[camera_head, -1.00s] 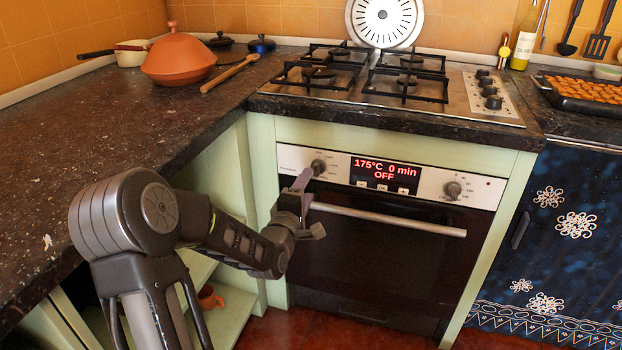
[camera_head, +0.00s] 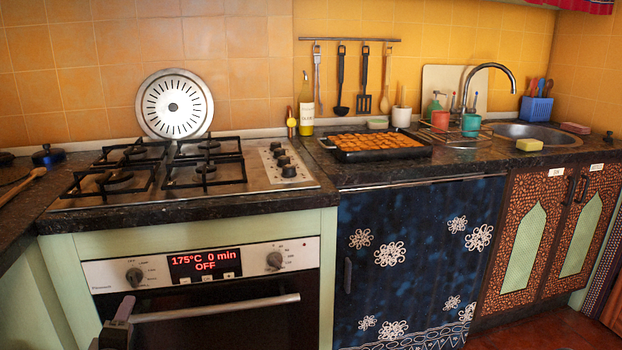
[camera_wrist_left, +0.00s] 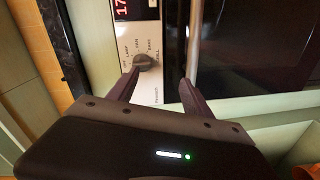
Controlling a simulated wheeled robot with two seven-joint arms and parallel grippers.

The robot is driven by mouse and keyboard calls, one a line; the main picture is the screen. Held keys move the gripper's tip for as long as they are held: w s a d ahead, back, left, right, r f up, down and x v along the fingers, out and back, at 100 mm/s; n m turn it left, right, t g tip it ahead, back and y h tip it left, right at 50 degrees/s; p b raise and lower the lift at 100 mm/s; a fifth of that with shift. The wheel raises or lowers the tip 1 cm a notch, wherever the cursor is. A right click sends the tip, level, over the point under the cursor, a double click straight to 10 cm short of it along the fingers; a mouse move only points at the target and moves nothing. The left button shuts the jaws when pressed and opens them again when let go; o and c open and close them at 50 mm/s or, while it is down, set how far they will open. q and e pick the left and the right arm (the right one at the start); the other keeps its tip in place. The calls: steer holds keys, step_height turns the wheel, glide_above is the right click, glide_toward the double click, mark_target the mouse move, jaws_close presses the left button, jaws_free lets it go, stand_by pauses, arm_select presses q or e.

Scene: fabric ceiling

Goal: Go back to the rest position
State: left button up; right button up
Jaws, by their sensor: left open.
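My left gripper (camera_head: 122,310) shows at the lower left of the head view, in front of the oven, just below the left oven knob (camera_head: 134,276). In the left wrist view its two fingers (camera_wrist_left: 159,76) are spread apart with nothing held. The knob (camera_wrist_left: 145,62) appears beyond the gap, nearer the left finger; contact cannot be told. The oven handle (camera_head: 215,308) is beside the gripper. The oven display (camera_head: 205,265) reads 175°C, 0 min, OFF. My right gripper is not in view.
The gas hob (camera_head: 240,182) is above the oven. A tray of orange-brown pieces (camera_head: 374,154) sits on the counter to the right, near an oil bottle (camera_head: 306,112). The sink (camera_head: 528,131) is further right. The floor (camera_head: 540,332) is clear at the lower right.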

arm_select(q)
steer(key=s+d+f+m+g+h, duration=0.2)
steer(key=s+d+f+m+g, duration=0.15)
steer(key=d+f, duration=0.55)
steer(key=s+d+f+m+g+h, duration=0.3)
steer(key=d+f+m, duration=0.15)
steer(key=f, duration=0.85)
steer(key=s+d+f+m+g+h, duration=0.1)
steer(key=s+d+f+m+g, duration=0.2)
steer(key=s+d+f, duration=0.35)
steer(key=s+d+f+m+g+h, duration=0.2)
steer(key=s+d+f+m+g, duration=0.1)
steer(key=s+d, duration=0.5)
steer(key=s+d+f+m+g+h, duration=0.1)
steer(key=s+d+f+m+g, duration=0.1)
steer(key=s+d+f, duration=0.55)
steer(key=d+r+m+p, duration=0.1)
steer(key=d+r+p, duration=0.2)
steer(key=r+p, duration=2)
step_height(320, 180, up, 4)
steer(key=shift+d+f+h+p, duration=0.1)
steer(key=shift+d+h+p, duration=0.1)
steer(key=shift+h+p, duration=0.15)
steer(key=shift+w+g, duration=0.1)
steer(key=shift+g, duration=0.15)
steer(key=shift+a, duration=0.1)
